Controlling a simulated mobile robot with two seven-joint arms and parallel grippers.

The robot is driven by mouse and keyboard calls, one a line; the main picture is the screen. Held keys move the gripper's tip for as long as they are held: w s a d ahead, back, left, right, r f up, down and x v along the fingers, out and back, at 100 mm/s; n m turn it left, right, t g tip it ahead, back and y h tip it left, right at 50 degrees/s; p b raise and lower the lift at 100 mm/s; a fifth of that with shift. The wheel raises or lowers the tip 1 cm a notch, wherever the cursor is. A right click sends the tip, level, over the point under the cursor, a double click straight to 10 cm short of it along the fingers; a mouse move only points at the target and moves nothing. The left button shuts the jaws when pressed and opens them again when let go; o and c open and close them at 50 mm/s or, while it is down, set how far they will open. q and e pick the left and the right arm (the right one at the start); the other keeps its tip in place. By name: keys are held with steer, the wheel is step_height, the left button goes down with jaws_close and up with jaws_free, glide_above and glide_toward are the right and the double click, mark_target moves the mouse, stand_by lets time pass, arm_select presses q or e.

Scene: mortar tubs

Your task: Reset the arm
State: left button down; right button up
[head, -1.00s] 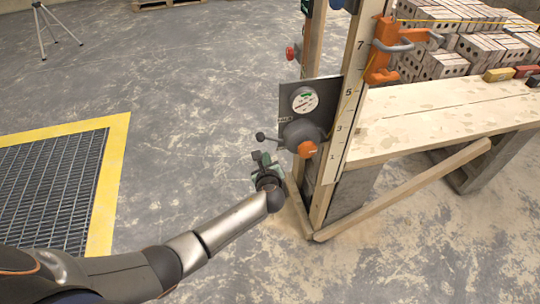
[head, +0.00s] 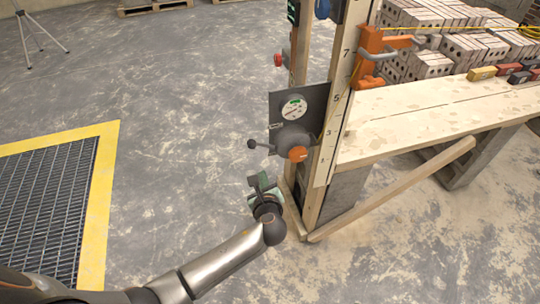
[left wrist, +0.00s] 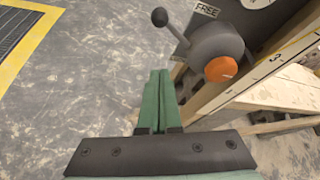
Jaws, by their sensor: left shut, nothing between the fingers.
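My left gripper (head: 262,184) is in the lower middle of the head view, its arm coming in from the lower left. Its green fingers are shut and empty; in the left wrist view the fingertips (left wrist: 158,75) lie together over the floor. A grey valve body with an orange knob (head: 298,153) and a black ball-ended lever (head: 254,144) is on a dark panel (head: 322,106) just above the gripper. The gripper is apart from it. In the left wrist view the orange knob (left wrist: 221,69) and lever (left wrist: 160,17) show beyond the fingers. My right gripper is not in view.
A wooden frame with a numbered post (head: 335,125) carries the panel. A plank bench (head: 430,115) extends right, with bricks (head: 420,50) behind and an orange clamp (head: 370,58) on the post. A yellow-edged floor grate (head: 45,210) lies left. The floor between is clear.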

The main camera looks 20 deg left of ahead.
arm_select(q)
steer(key=s+d+f+n+g+h, duration=0.3)
steer(key=s+f+n+h, duration=0.2)
steer(key=s+f+n, duration=0.65)
steer(key=s+a+r+n+h, duration=0.2)
steer(key=s+n, duration=1)
steer(key=n, duration=0.1)
steer(key=shift+s+a+r+h, duration=0.15)
steer(key=shift+r+h, duration=0.2)
steer(key=shift+h, duration=0.05)
